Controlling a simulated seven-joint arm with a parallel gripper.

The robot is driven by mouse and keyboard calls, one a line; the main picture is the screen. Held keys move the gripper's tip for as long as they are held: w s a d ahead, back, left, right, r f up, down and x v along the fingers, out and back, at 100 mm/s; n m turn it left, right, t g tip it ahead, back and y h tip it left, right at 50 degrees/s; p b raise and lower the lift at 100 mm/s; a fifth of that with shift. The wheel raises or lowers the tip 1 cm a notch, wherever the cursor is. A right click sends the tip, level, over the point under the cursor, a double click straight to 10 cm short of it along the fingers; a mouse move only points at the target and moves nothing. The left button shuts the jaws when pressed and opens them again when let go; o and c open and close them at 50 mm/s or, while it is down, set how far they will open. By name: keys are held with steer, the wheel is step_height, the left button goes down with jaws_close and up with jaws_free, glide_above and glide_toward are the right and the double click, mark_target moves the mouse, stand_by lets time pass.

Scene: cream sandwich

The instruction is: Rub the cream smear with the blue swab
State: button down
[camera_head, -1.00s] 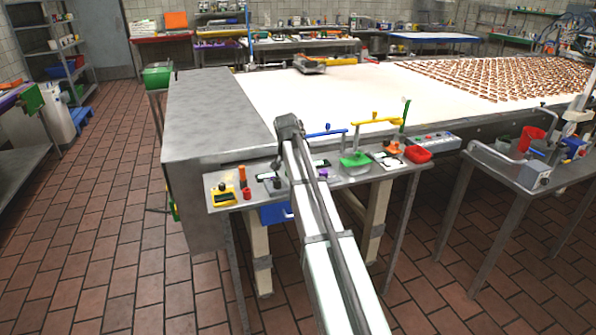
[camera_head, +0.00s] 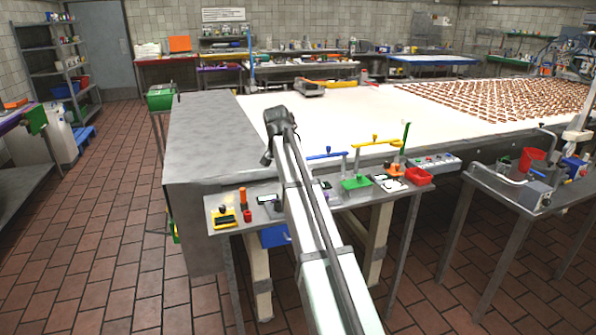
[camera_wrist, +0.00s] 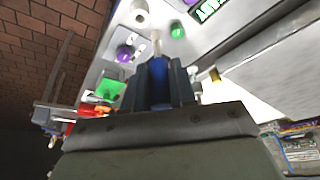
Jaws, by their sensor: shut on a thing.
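The blue swab (camera_wrist: 158,84) is between the fingers of my gripper (camera_wrist: 158,66) in the wrist view. Its pale tip (camera_wrist: 156,42) sticks out beyond the fingertips. My gripper is shut on the swab, over or near the narrow metal side table. In the head view, the end of my arm (camera_head: 279,122) is above the near edge of the big work table, and the fingers and swab are too small or hidden to make out. I cannot pick out the cream smear for certain in either view.
The side table (camera_head: 330,203) holds a yellow box (camera_head: 224,217), an orange bottle (camera_head: 243,198), a green stand (camera_head: 356,183) with a yellow-armed piece behind, and a red bin (camera_head: 418,176).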

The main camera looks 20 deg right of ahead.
steer(key=w+a+f+n+y, duration=0.2)
steer(key=w+a+n+y, duration=0.4)
steer(key=w+a+n, duration=1.1)
steer(key=shift+w+a+n, duration=0.3)
steer(key=shift+w+a, duration=0.35)
steer(key=shift+a, duration=0.55)
